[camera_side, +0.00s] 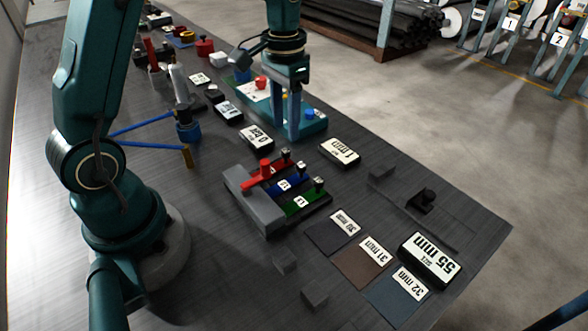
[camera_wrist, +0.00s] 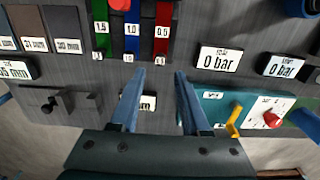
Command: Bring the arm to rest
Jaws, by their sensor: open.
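My gripper (camera_side: 293,135) points down over the dark work table (camera_side: 215,275), near the middle of its far side in the side view. In the wrist view my gripper (camera_wrist: 160,74) shows two blue fingers spread apart with nothing between them. The fingers hang in front of the teal panel (camera_side: 316,125), just left of the "1 mm" block (camera_side: 339,152). In the wrist view that block (camera_wrist: 149,103) is partly hidden behind the left finger. I cannot tell the exact height of the fingertips above the table.
A grey rack (camera_side: 252,205) with red, blue and green sliders stands close by. Size plates and the "55 mm" block (camera_side: 430,259) lie toward the near right.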

